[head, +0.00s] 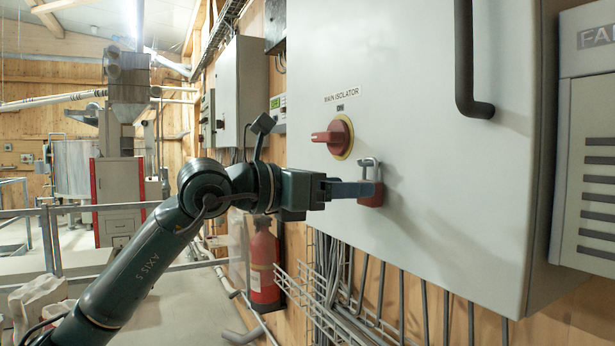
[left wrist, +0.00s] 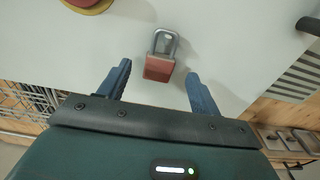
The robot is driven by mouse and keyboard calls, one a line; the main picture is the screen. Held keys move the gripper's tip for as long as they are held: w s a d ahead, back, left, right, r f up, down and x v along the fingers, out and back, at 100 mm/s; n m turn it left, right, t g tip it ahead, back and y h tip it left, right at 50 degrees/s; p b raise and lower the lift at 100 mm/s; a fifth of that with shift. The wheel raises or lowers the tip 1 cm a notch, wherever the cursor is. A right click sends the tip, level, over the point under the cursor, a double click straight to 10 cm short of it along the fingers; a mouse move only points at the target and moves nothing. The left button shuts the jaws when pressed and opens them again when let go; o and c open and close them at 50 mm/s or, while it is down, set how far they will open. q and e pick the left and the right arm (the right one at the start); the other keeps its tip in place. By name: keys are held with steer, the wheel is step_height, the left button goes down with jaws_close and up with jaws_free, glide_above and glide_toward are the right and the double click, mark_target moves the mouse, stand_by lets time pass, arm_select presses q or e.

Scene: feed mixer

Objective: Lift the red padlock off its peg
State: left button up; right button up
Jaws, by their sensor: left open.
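The red padlock (head: 374,198) hangs upright against the front of the grey cabinet, just below and right of the red isolator switch (head: 333,138). Its grey shackle is at the top. The peg cannot be made out clearly. My left gripper (head: 370,188) comes in from the left with its fingers at the padlock's body, partly covering it. In the left wrist view the padlock (left wrist: 159,68) lies between the two spread fingertips of my left gripper (left wrist: 158,72), with a gap on each side. My right gripper is not in view.
The large grey cabinet (head: 440,150) has a dark handle (head: 466,70) at upper right. A vented box (head: 590,150) stands to its right. Below are a wire cable tray (head: 335,315) and hanging cables. A red fire extinguisher (head: 263,265) is under my forearm.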

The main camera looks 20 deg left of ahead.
arm_select(q)
steer(key=shift+p+x, duration=0.4)
steer(key=shift+x, duration=1.65)
steer(key=shift+r, duration=0.1)
steer(key=c, duration=1.1)
